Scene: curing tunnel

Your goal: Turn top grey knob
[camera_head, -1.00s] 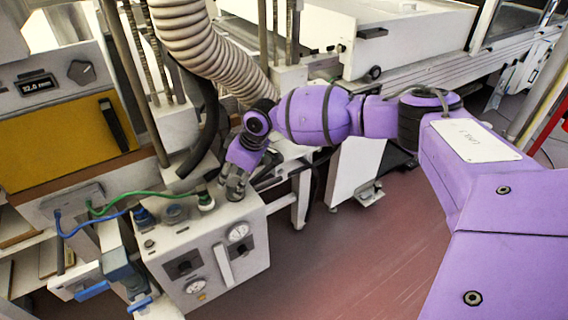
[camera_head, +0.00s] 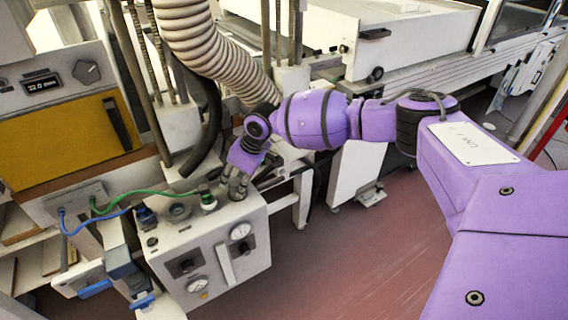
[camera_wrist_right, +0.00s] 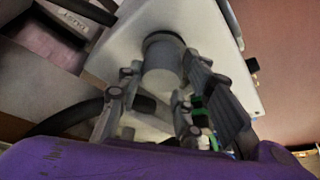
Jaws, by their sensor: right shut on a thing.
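The grey knob (camera_wrist_right: 162,64) is a short round cylinder standing on the white face of a control box (camera_wrist_right: 128,38). In the wrist view it sits between the fingers of my right gripper (camera_wrist_right: 160,72), which is shut on it. In the head view the right gripper (camera_head: 237,192) points down at the right part of the top of the same box (camera_head: 215,285). There the fingers hide the knob, so its turn angle cannot be read. My left gripper is not in view.
The box top also carries a green plug (camera_head: 208,201), a blue plug (camera_head: 146,216) and another round grey fitting (camera_head: 178,211). Gauges and a handle are on its front. A ribbed hose (camera_head: 205,45) hangs behind. The floor (camera_head: 360,250) to the right is clear.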

